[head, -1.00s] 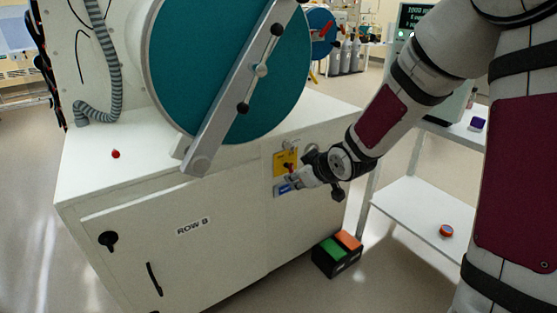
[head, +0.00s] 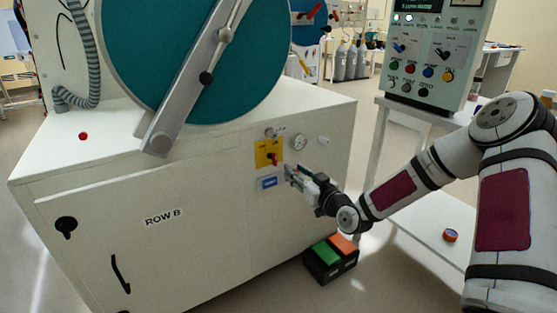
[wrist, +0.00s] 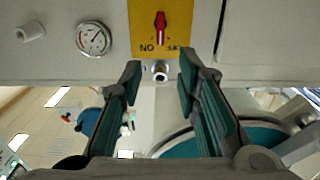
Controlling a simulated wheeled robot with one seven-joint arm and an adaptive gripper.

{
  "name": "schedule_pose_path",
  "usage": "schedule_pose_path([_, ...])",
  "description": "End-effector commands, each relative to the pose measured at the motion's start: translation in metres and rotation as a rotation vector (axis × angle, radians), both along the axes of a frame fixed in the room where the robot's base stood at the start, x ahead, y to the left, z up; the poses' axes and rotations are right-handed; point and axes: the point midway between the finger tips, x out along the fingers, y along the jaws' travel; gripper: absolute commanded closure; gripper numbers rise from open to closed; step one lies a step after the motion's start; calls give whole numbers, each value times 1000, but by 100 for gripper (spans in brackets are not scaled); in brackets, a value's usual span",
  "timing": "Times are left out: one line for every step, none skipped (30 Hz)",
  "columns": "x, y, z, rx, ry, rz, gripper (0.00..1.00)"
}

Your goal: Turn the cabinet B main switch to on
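The main switch is a red knob (head: 274,158) on a yellow plate (head: 262,148) on the front of the white cabinet marked ROW B (head: 163,217). In the wrist view the scene is upside down. There the red knob (wrist: 160,28) stands about upright in the picture, with ON lettering to its left and OFF lettering to its right on the yellow plate (wrist: 180,16). Which way it points is unclear. My gripper (head: 289,173) is just right of and below the plate. In the wrist view my gripper (wrist: 160,75) is open and empty, its fingers apart from the knob.
A round gauge (head: 299,142) and a small key-like fitting (head: 270,132) sit near the plate, with a blue label (head: 269,183) below. A black box with green and orange pads (head: 331,257) stands on the floor. A control console (head: 436,55) stands on a white table to the right.

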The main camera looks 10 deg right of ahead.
Motion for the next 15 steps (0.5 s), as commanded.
schedule_pose_path([9,4,-1,2,-2,2,70])
schedule_pose_path([15,5,-1,2,-3,0,70])
schedule_pose_path([22,8,-2,1,-1,1,70])
schedule_pose_path([28,10,-2,1,-2,1,70])
schedule_pose_path([34,12,-2,1,-1,2,70])
schedule_pose_path([42,14,-2,0,-1,0,70])
schedule_pose_path([47,16,-2,1,-1,1,70])
schedule_pose_path([53,18,-2,0,-1,1,70])
schedule_pose_path([60,21,-2,1,-1,1,70])
schedule_pose_path([65,22,-2,1,0,1,70])
schedule_pose_path([70,24,-2,0,0,0,70])
schedule_pose_path([77,26,-2,1,0,1,70])
schedule_pose_path([81,28,-2,1,0,1,70])
schedule_pose_path([86,29,-1,1,0,0,70])
schedule_pose_path([91,30,-2,0,0,0,70])
